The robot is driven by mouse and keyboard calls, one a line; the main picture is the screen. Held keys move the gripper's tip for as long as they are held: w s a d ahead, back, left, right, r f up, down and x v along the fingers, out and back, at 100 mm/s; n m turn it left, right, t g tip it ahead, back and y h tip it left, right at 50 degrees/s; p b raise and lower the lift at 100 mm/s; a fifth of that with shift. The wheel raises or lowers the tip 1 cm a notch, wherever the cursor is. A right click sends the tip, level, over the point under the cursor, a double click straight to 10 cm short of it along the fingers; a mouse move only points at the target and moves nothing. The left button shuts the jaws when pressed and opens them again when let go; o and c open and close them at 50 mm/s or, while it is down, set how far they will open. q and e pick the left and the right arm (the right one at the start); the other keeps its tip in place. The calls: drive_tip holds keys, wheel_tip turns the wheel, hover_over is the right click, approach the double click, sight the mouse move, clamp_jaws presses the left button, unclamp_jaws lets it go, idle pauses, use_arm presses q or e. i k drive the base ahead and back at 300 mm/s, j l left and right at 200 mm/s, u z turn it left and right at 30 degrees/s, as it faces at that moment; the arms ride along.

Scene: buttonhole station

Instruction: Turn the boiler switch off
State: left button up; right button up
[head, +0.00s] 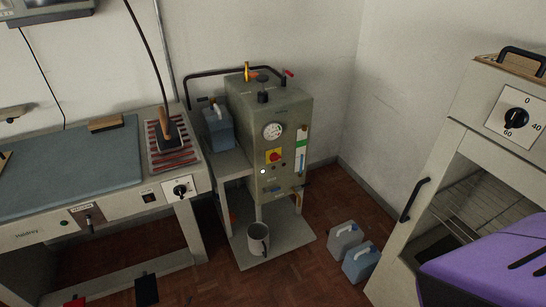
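The boiler (295,118) is a grey-green upright box on a low stand, in the middle of the head view. Its front faces the camera at an angle. A red switch on a yellow plate (274,155) sits on the front, below a round white gauge (273,131). The switch's exact position is too small to read. A small white light (263,171) glows below and to the left of it. A sight glass with green and white markings (300,153) is to the right. Neither of my grippers is in view.
An ironing table (70,165) with an iron (166,127) stands at the left. A cabinet with a dial (515,118) and a purple object (490,265) are at the right.

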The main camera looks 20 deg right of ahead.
sight(274, 157)
drive_tip(key=i+l+z, duration=0.1)
drive_tip(key=z, duration=1.35)
drive_tip(key=i+z, duration=0.2)
drive_tip(key=i, duration=0.6)
